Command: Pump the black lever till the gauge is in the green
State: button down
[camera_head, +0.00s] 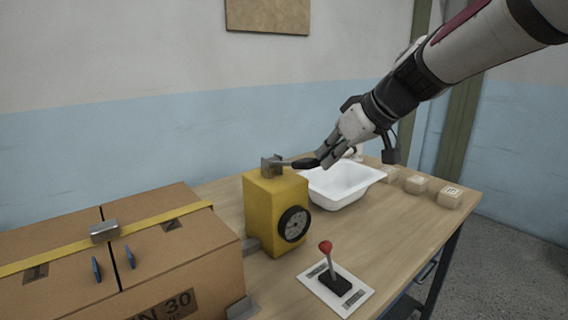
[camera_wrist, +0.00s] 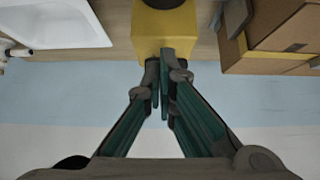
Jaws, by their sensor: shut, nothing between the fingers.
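A yellow pump block (camera_head: 262,208) stands on the wooden table, with a grey metal bracket (camera_head: 271,165) on top. A short black lever (camera_head: 303,163) sticks out from the bracket to the right, about level. The round black-rimmed gauge (camera_head: 294,224) is on the block's front; its needle and colours are too small to read. My gripper (camera_head: 323,159) is shut and empty, with its fingertips at the lever's outer end; I cannot tell whether they touch. In the wrist view the shut fingers (camera_wrist: 160,82) point at the yellow block (camera_wrist: 166,30), and the lever is not clearly visible.
A red-knobbed stick (camera_head: 327,258) stands on a white plate in front. A white tub shell (camera_head: 345,190) lies behind the block to the right, with several small wooden blocks (camera_head: 416,184) beyond. A large strapped carton (camera_head: 180,245) fills the left.

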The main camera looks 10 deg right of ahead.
jog(key=s+f+v, duration=0.1)
jog(key=v, duration=0.6)
jog(key=shift+d, duration=0.2)
jog(key=shift+w, duration=0.1)
dwell(1.9)
